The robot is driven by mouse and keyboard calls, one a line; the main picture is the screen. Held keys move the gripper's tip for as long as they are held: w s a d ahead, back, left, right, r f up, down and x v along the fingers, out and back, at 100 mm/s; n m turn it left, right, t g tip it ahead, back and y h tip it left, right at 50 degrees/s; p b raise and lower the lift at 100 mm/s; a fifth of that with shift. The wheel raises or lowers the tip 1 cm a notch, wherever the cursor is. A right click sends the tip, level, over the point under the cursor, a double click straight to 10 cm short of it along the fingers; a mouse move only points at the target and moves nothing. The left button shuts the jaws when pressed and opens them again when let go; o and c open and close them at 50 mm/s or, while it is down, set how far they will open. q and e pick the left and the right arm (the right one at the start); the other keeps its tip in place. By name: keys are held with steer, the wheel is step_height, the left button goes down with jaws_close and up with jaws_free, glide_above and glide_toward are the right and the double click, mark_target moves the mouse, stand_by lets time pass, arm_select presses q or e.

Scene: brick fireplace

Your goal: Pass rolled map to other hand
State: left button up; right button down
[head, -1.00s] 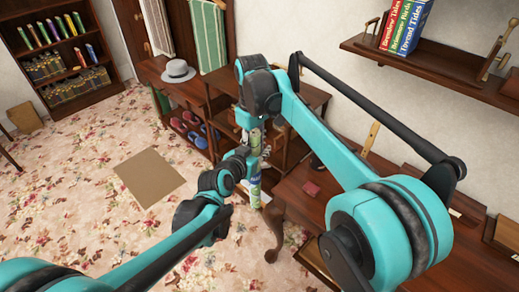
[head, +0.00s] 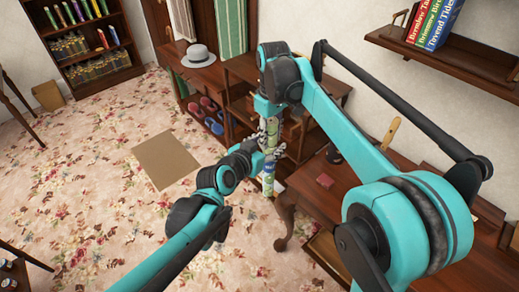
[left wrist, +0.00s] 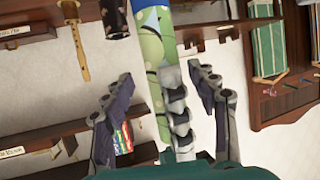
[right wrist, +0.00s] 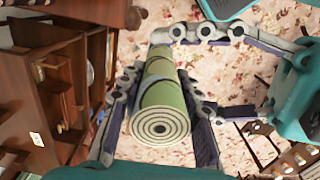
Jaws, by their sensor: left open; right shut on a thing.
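The rolled map (head: 268,182), green with blue patches, hangs roughly upright below my right gripper (head: 268,124) in the head view. In the right wrist view, the map (right wrist: 160,110) lies between my right gripper's fingers (right wrist: 160,125), which are shut on it, with its spiral end facing the camera. My left gripper (head: 274,150) is open at the map, below the right gripper. In the left wrist view, its spread fingers (left wrist: 164,105) stand on either side of the map (left wrist: 152,60), with gaps on both sides. A grey jointed finger covers part of the map there.
A wooden desk (head: 335,190) stands right of the grippers, with a wall shelf (head: 450,60) of books above. A low cabinet with shoes and a grey hat (head: 198,55) stands behind.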

arm_select(q)
steer(key=v, duration=0.6)
arm_select(e)
steer(key=n, duration=0.6)
steer(key=shift+n, duration=0.3)
arm_select(q)
steer(key=s+d+f+n+g+y, duration=0.1)
steer(key=s+d+f+n+y, duration=0.15)
steer(key=f, duration=0.25)
steer(key=s+d+f+n+y, duration=0.1)
steer(key=s+f+y, duration=0.15)
steer(key=f, duration=0.25)
steer(key=w+n+t+y, duration=0.2)
steer(key=w+n+t, duration=0.1)
steer(key=w, duration=0.9)
steer(key=shift+d+f, duration=0.15)
steer(key=shift+f, duration=0.15)
steer(key=shift+w, duration=0.1)
